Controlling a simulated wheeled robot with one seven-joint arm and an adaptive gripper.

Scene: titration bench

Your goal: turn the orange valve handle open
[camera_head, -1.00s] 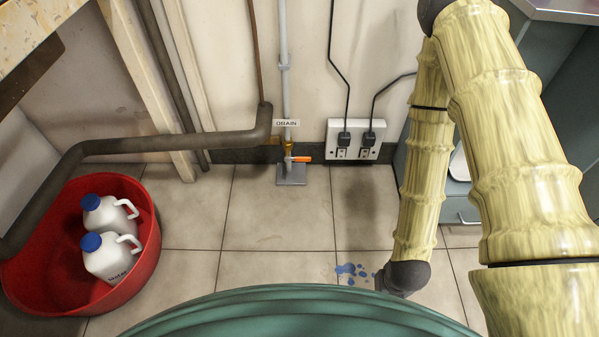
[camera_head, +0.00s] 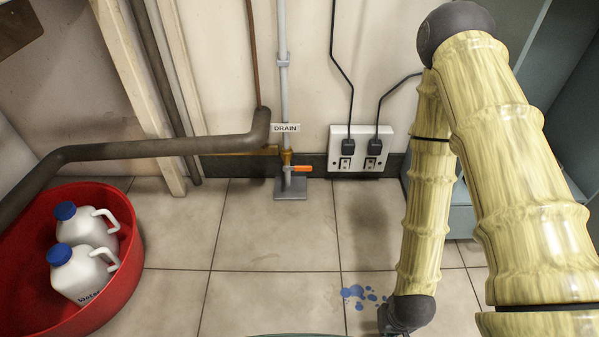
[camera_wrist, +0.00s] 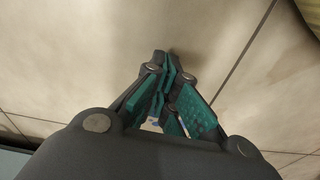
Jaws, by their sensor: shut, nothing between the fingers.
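The orange valve handle (camera_head: 302,168) sits low on a thin grey vertical pipe (camera_head: 284,90) against the wall. It points to the right, across the pipe, above a small grey base plate (camera_head: 291,188). A brass fitting is just above it, and a DRAIN label (camera_head: 286,128) is higher up. My gripper (camera_wrist: 165,75) shows in the wrist view with its teal-padded fingers together and nothing between them. The handle is not in the wrist view.
A red tub (camera_head: 135,262) with two white blue-capped jugs (camera_head: 88,228) stands at the left. A thick grey pipe (camera_head: 150,146) runs along the wall. A wall socket (camera_head: 360,146) with two plugs is right of the valve. A blue spill (camera_head: 362,294) marks the floor. Tiles before the valve are clear.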

